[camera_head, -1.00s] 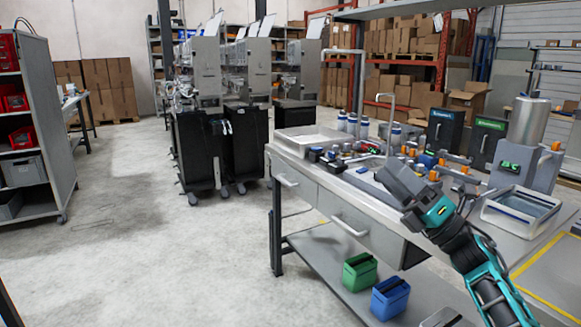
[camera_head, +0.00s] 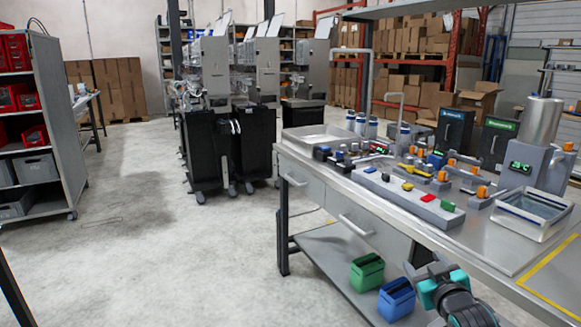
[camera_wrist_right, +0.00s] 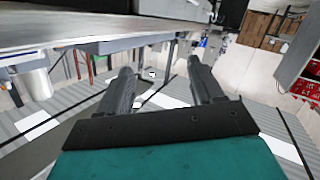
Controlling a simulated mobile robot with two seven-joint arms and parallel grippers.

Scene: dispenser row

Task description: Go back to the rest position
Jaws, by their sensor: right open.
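My right gripper (camera_head: 432,268) shows at the lower right of the head view, low beside the front edge of the workbench (camera_head: 400,215). In the right wrist view my right gripper (camera_wrist_right: 160,80) has its two dark fingers apart with nothing held between them. The bench's underside and edge lie above and to the left of the fingers there. My left gripper is not in the head view.
A green bin (camera_head: 367,272) and a blue bin (camera_head: 396,299) stand on the lower shelf, close to my right gripper. A grey strip with coloured blocks (camera_head: 410,195) and a clear tray (camera_head: 532,212) lie on the bench. The floor (camera_head: 150,240) at left is open.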

